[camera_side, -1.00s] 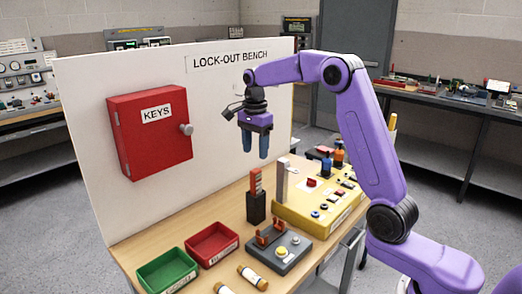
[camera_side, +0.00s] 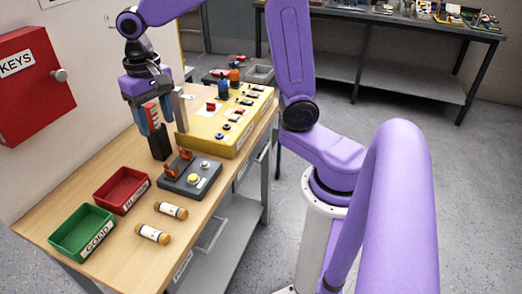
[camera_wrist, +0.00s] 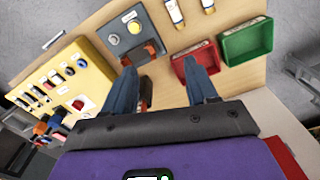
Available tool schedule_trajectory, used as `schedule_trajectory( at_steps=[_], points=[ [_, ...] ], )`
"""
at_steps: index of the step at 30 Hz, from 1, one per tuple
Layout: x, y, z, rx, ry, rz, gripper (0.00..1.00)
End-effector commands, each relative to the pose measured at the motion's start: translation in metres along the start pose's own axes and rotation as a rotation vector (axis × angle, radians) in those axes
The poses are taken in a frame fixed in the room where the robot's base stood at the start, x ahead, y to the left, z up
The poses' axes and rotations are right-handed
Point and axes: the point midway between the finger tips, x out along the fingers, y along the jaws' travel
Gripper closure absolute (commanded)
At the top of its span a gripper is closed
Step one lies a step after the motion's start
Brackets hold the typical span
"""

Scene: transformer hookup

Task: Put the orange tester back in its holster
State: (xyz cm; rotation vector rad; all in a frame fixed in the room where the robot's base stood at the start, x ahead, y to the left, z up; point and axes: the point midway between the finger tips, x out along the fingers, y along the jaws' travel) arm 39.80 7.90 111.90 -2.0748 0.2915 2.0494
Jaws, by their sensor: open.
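The orange tester (camera_side: 151,113) stands upright, its lower end in or at a black upright block (camera_side: 159,146), which looks like the holster. I cannot tell how deep it sits. My gripper (camera_side: 153,122) points down with its blue fingers apart, one on each side of the tester in the side view; contact cannot be made out. In the wrist view my gripper (camera_wrist: 164,84) is open, and a small orange-red part (camera_wrist: 147,88) shows beside the left finger, mostly hidden by the gripper body.
A grey metal upright (camera_side: 181,110) and the yellow panel (camera_side: 222,122) stand close on the right. A grey box with orange clips (camera_side: 190,175), red bin (camera_side: 121,191), green bin (camera_side: 81,232) and two cylindrical fuses (camera_side: 171,210) lie nearer the front. The bench's front is partly clear.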

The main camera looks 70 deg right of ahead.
Motion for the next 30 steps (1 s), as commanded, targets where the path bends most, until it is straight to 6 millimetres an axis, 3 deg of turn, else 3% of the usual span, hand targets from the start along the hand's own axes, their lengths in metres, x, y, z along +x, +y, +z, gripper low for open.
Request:
schedule_trajectory(
  at_steps=[1,8,18,24,30],
  points=[
    [0.001,0.002,0.017,-0.089,0.0,-0.001,0.42],
    [0.011,0.016,0.089,-0.511,0.001,-0.007,0.42],
    [0.033,0.064,0.182,-1.113,0.005,-0.016,0.42],
    [0.042,0.087,0.211,-1.332,0.007,-0.019,0.42],
    [0.045,0.092,0.218,-1.392,0.008,-0.021,0.42]
  ],
)
